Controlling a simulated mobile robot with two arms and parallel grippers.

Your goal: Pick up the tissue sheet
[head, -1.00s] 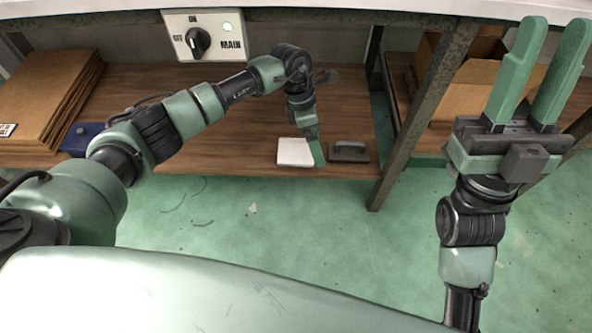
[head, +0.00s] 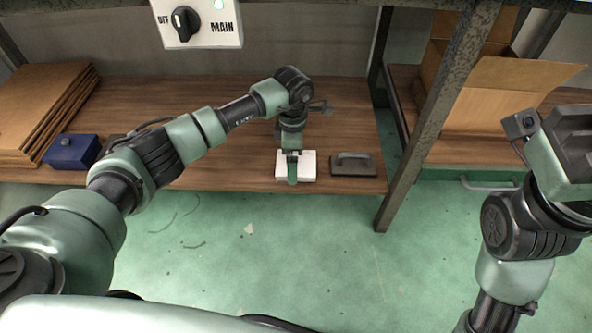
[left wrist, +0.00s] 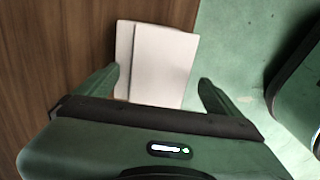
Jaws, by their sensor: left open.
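The white tissue sheet (head: 309,164) lies on the low wooden shelf, partly hidden behind my left gripper (head: 292,181). In the left wrist view the white sheet (left wrist: 164,62) appears between my spread fingers, with a narrow white strip along its left side, like a second layer or edge. My left gripper (left wrist: 159,80) is open, pointing down at the sheet, with nothing held. I cannot tell whether the fingertips touch it. My right gripper (head: 570,150) is cut off at the right edge, and its fingers are out of view.
A dark grey handled block (head: 354,164) sits right of the sheet. A blue box (head: 72,151) and stacked brown boards (head: 35,110) are at left. A metal post (head: 437,120) stands right, beside an open cardboard box (head: 490,95). The shelf's front edge is close to the sheet.

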